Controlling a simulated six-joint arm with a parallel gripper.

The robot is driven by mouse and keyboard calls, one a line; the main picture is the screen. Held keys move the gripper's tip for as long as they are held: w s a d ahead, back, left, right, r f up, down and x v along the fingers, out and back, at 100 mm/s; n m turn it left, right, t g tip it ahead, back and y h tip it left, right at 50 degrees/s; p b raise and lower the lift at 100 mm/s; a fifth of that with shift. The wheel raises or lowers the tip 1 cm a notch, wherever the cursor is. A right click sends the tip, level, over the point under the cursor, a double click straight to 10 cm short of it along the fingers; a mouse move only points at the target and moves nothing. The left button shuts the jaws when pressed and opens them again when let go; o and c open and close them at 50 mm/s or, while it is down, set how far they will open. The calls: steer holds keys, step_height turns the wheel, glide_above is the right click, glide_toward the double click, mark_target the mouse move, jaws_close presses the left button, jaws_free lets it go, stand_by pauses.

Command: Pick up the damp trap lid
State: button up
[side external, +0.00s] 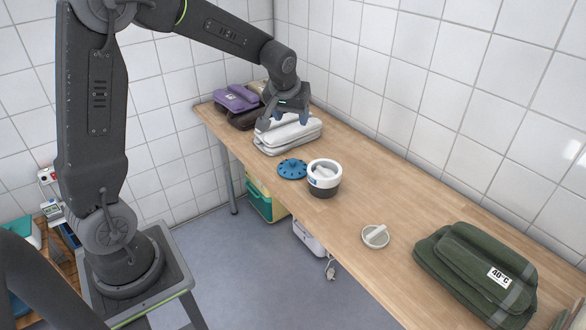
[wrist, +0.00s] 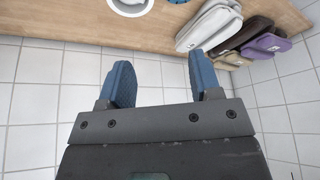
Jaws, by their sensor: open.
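A blue round slotted disc with a raised centre, which looks like the damp trap lid (side external: 292,169), lies flat on the wooden worktop. A white and dark-grey tub (side external: 323,178) stands upright just to its right, open at the top with something white inside; the tub is cut off at the top of the wrist view (wrist: 130,7). My gripper (side external: 286,119) is open and empty, above and behind the disc, near the pale folded stack. In the wrist view its blue fingers (wrist: 162,80) are spread apart with nothing between them; only a sliver of blue shows beside the tub.
A pale folded stack (side external: 287,134) lies behind the disc, with purple and brown bundles (side external: 237,99) farther back. A white round dish with a bar (side external: 375,236) and a green bundle (side external: 475,272) lie to the right. Tiled walls border the worktop (side external: 400,207). Its middle right is clear.

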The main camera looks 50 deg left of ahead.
steer(key=w+a+f+n+g, duration=0.1)
steer(key=w+a+f+n, duration=0.15)
steer(key=a+f, duration=0.35)
steer(key=w+a+f+n, duration=0.1)
steer(key=w+a+f, duration=0.3)
steer(key=f, duration=0.4)
glide_above(293, 160)
steer(key=s+d, duration=0.2)
steer(key=shift+y, duration=0.3)
step_height(293, 160, down, 8)
steer(key=shift+s+a+r, duration=0.15)
steer(key=shift+m, duration=0.25)
steer(key=shift+w+x, duration=0.15)
steer(key=shift+x, duration=1.3)
steer(key=shift+w+x, duration=0.15)
steer(key=shift+x, duration=1.35)
steer(key=shift+r, duration=0.1)
steer(key=c, duration=1)
